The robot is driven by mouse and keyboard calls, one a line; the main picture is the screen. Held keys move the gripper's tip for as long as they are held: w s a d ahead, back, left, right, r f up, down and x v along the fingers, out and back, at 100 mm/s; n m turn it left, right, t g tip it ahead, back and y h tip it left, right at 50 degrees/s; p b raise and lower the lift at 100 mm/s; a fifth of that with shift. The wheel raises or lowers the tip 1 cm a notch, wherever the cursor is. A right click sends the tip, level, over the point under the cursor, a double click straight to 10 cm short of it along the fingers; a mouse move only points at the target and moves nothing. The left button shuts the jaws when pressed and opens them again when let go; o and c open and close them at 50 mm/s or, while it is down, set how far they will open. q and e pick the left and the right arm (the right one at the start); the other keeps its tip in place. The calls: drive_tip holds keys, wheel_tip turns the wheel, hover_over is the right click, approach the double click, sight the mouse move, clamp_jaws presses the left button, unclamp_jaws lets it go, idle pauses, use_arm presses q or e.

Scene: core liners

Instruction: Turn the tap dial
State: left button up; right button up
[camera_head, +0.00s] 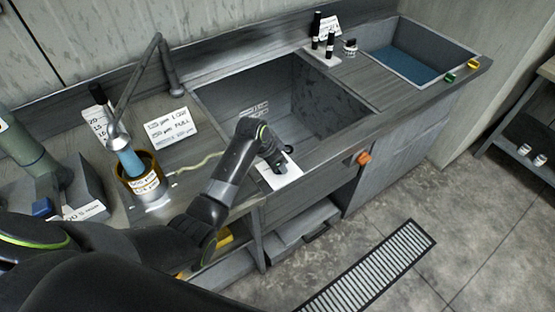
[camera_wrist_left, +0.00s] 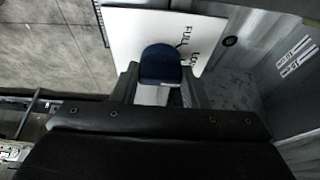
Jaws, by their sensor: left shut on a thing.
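The tap dial is a dark blue knob (camera_wrist_left: 160,62) on a white plate (camera_wrist_left: 128,32) in the left wrist view. The plate carries the words FULL and LOW. In the head view the white plate (camera_head: 290,176) lies on the front ledge of the sink, and my left gripper (camera_head: 279,166) is over it. My left gripper (camera_wrist_left: 158,88) is shut on the dial, with its fingers on either side. The dial's pointer and exact setting are hidden. The tap (camera_head: 118,130) stands at the left, with a blue stream (camera_head: 130,163) running into an amber container (camera_head: 136,172). My right gripper is not in view.
A deep sink basin (camera_head: 225,95) opens behind the gripper. A sign with LOW and FULL (camera_head: 171,127) stands at its left. An orange knob (camera_head: 364,158) is on the cabinet front. A blue-bottomed basin (camera_head: 402,66) is at the far right. A floor grate (camera_head: 375,268) lies in front.

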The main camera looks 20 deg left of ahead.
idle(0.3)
use_arm(q)
drive_tip(key=o, duration=1)
drive_tip(key=b+v, duration=0.2)
drive_tip(key=v, duration=1.5)
drive_tip(key=shift+r, duration=0.2)
